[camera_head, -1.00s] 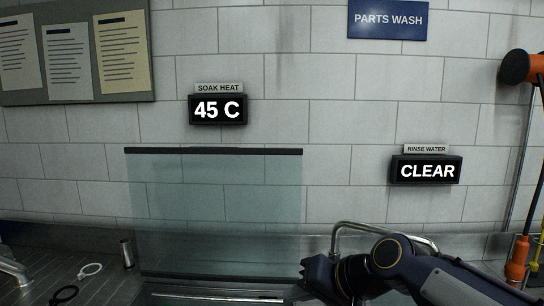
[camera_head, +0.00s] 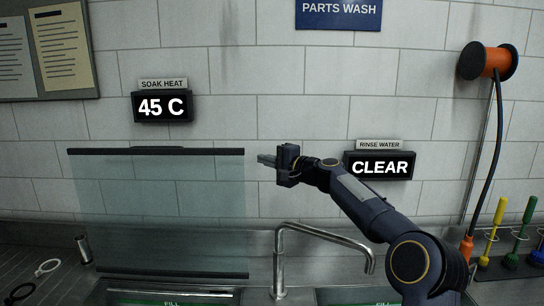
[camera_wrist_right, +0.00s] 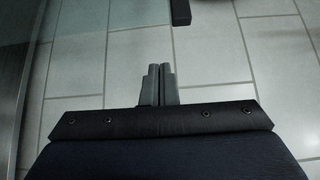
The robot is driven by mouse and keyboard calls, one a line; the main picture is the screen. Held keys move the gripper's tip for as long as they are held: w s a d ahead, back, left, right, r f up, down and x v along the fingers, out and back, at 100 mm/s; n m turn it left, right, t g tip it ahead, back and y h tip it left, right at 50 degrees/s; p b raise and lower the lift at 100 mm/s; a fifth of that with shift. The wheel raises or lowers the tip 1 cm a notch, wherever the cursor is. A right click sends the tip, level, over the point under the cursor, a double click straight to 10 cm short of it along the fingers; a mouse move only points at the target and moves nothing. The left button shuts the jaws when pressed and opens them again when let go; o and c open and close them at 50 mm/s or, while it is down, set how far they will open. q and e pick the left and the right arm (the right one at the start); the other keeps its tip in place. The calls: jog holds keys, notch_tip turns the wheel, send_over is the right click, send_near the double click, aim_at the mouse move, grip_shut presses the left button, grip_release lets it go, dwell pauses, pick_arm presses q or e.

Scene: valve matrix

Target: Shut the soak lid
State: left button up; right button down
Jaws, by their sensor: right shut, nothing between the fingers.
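The soak lid (camera_head: 160,212) is a clear, greenish glass panel with dark bars along its top and bottom edges. It stands upright and open at the back of the left basin in the head view. My right gripper (camera_head: 262,160) is just right of the lid's top right corner, level with its top bar, fingers pointing left. The gripper looks apart from the lid. In the right wrist view its fingers (camera_wrist_right: 158,84) are together and empty, with tiled wall beyond. My left gripper is out of view.
A bent metal tap (camera_head: 325,232) stands right of the lid, below my right arm. A soak heat display (camera_head: 162,107) reads 45 C and a rinse water display (camera_head: 380,166) reads CLEAR. A hose reel (camera_head: 488,62) and brushes (camera_head: 521,228) are at far right.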

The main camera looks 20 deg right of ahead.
jog(key=p+x, duration=0.3)
jog(key=x, duration=0.3)
jog(key=shift+s+a+b, duration=0.2)
jog(key=shift+s+a, duration=0.05)
jog(key=shift+s, duration=0.5)
jog(key=shift+s+a+b, duration=0.2)
jog(key=shift+s+b, duration=0.05)
jog(key=shift+s, duration=0.45)
jog(key=shift+s+a+b, duration=0.2)
jog(key=shift+s+a, duration=0.05)
jog(key=shift+s, duration=0.5)
jog(key=shift+r, duration=0.1)
